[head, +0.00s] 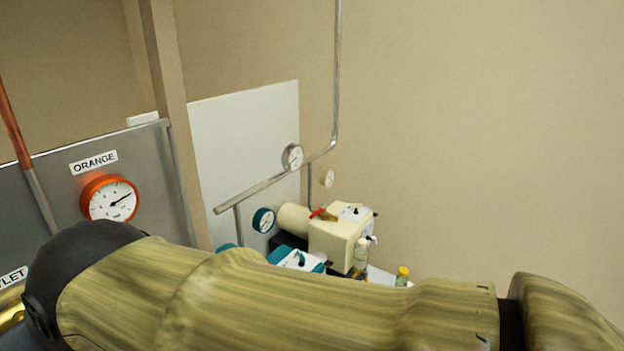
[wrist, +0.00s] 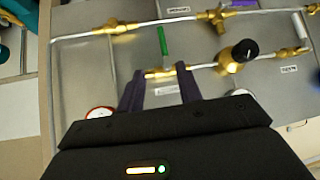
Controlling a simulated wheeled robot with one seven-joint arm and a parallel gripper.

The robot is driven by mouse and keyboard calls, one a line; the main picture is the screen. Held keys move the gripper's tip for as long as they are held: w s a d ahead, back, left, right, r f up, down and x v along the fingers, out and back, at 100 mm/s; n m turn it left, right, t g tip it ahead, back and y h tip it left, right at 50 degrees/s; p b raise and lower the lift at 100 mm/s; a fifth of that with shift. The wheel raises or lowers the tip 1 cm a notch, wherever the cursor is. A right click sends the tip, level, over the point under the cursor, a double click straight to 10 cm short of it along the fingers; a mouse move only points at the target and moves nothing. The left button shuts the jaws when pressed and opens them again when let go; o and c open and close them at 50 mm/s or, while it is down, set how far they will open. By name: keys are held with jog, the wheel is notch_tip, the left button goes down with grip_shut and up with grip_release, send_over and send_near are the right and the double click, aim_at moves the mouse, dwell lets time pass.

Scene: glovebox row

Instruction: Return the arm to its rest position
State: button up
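My gripper (wrist: 160,88) shows in the wrist view with its two dark fingers apart and nothing held between them. Beyond the fingertips is a brass valve (wrist: 158,73) with an upright green lever (wrist: 163,41) on a grey panel. I cannot tell how far the fingertips are from the valve. In the head view my sleeved arm stretches across the bottom of the picture, and the gripper itself is not seen there.
The grey panel (head: 60,190) at left carries an orange-rimmed gauge (head: 109,199). A cream pump (head: 338,235) and a yellow-capped bottle (head: 402,275) stand behind my arm. Pipes and a black-knobbed brass fitting (wrist: 238,55) lie near my gripper. The wall at right is bare.

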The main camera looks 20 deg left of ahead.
jog(key=w+d+f+m+t+h, duration=0.1)
jog(key=w+d+f+m+h, duration=0.15)
jog(key=w+d+f, duration=0.4)
jog(key=w+d+f+m+t+h, duration=0.1)
jog(key=w+d+f+m, duration=0.2)
jog(key=w+d, duration=0.5)
jog(key=w+d+f+m+t+h, duration=0.1)
jog(key=w+d+f+m+h, duration=0.15)
jog(key=w+d+f, duration=0.5)
jog(key=d+f+m+h, duration=0.1)
jog(key=d+f+m, duration=0.3)
jog(key=d, duration=0.9)
jog(key=d+f+m+g+h, duration=0.1)
jog(key=d+f+m, duration=0.3)
jog(key=d, duration=0.9)
jog(key=shift+s+d+f+h, duration=0.3)
jog(key=shift+s+f+h, duration=0.2)
jog(key=shift+f, duration=0.4)
jog(key=shift+w, duration=0.1)
jog(key=shift+a, duration=0.1)
